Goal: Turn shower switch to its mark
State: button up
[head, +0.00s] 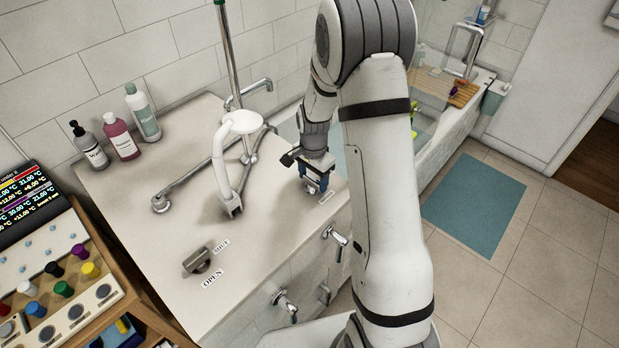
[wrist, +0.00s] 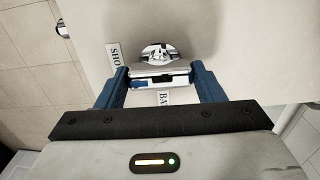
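The shower switch (wrist: 160,62) is a round chrome knob with a flat bar handle, seen in the wrist view on the pale counter top. The bar lies roughly crosswise in the picture. A label beginning "SHO" (wrist: 114,56) is at its left, and one beginning "BA" (wrist: 163,98) lies just below the bar; both are partly hidden. My gripper (wrist: 160,72) is open, with its blue fingers on either side of the bar. I cannot tell whether they touch it. In the head view my gripper (head: 316,186) is low over the counter's right part and hides the switch.
A white hand shower (head: 226,160) and its pipes stand left of my gripper. A dark knob (head: 198,261) sits between "SHUT" and "OPEN" labels. Bottles (head: 121,138) stand at the back left. Taps (head: 335,238) stick out of the counter's front. A bathtub is behind my arm.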

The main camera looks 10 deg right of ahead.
jog(key=c, duration=0.3)
jog(key=shift+a, duration=0.55)
jog(key=shift+c, duration=0.3)
jog(key=shift+s+d, duration=0.1)
jog(key=shift+d, duration=0.3)
jog(key=shift+d+n+b, duration=0.15)
jog(key=shift+n+b, duration=0.45)
jog(key=n+b, duration=0.2)
jog(key=n, duration=0.1)
jog(key=shift+f, duration=0.1)
jog(key=n+b, duration=0.2)
jog(key=n, duration=0.2)
jog(key=n+b, duration=0.2)
jog(key=n, duration=0.3)
jog(key=n+b, duration=0.1)
jog(key=n, duration=0.3)
jog(key=shift+r, duration=0.2)
jog(key=shift+w+n, duration=0.2)
jog(key=shift+n, duration=0.3)
